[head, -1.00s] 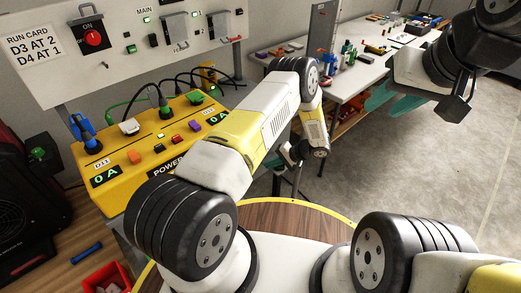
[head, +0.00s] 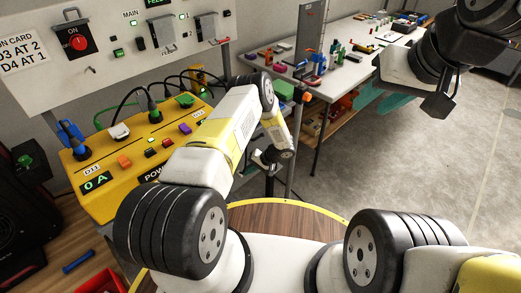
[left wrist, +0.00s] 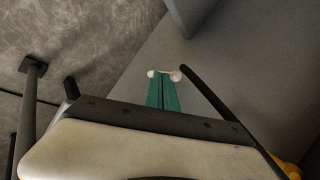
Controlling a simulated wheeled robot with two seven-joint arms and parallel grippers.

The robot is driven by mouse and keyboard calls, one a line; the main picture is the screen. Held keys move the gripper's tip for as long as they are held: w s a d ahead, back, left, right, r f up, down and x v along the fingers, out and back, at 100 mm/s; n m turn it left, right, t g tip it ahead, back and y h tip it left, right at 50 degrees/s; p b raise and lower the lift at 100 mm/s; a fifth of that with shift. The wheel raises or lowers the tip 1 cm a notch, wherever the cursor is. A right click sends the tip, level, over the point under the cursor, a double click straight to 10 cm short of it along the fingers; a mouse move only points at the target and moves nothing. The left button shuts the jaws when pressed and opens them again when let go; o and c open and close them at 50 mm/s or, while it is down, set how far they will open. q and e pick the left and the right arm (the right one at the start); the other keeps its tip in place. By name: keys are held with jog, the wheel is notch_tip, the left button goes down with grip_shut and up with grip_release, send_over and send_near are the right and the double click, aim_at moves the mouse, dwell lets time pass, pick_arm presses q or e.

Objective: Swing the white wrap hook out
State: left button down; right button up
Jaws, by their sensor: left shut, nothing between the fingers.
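A small white piece with rounded ends, which looks like the wrap hook (left wrist: 176,76), shows near the middle of the left wrist view. It lies across the top of two narrow green strips (left wrist: 162,95) with a seam between them. I cannot tell whether it touches them. My left gripper (head: 264,164) is low beyond the forearm in the head view, mostly hidden and small. It is shut and empty. The hook cannot be made out in the head view. My right gripper (head: 436,104) is raised at the upper right, clear of everything; its jaw opening is unclear.
The yellow power box (head: 105,205) with plugs and cables stands left of my left arm, below a white switch panel (head: 105,75). A cluttered workbench (head: 265,62) stands at the back. A wooden round top (head: 285,220) is close in front. Grey floor at right is clear.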

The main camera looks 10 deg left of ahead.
pick_arm(q)
jog(key=shift+a+f, duration=0.1)
jog(key=shift+a, duration=0.2)
